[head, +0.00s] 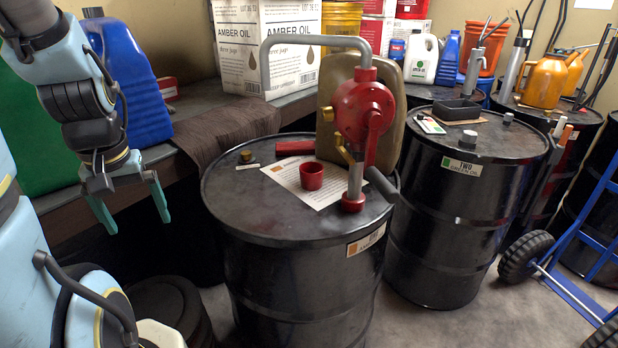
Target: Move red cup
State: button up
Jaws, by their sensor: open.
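The red cup (311,177) stands upright on a white paper sheet (284,182) on top of the nearest black drum (232,206). Its open top faces up. A red hand pump (362,110) rises from the drum just right of the cup. My gripper (130,222) hangs at the left with its two green fingers apart, pointing down. It is empty and well to the left of the cup and the drum.
A red object (295,147) lies behind the cup, with a brass cap (246,156) to its left. A tan jerrycan (398,118) stands behind the pump. A second drum (468,205) is to the right. Blue (135,85) and green jugs stand at the left.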

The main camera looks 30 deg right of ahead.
aim_at(311, 177)
jog(key=u, duration=0.45)
jog(key=l+u, duration=0.3)
jog(key=u, duration=0.15)
jog(key=k+l+u, duration=0.2)
jog(key=u, duration=0.3)
jog(key=k+l+u, duration=0.15)
jog(key=l+u, duration=0.15)
jog(key=u, duration=0.15)
jog(key=k+l+u, duration=0.15)
jog(key=u, duration=0.3)
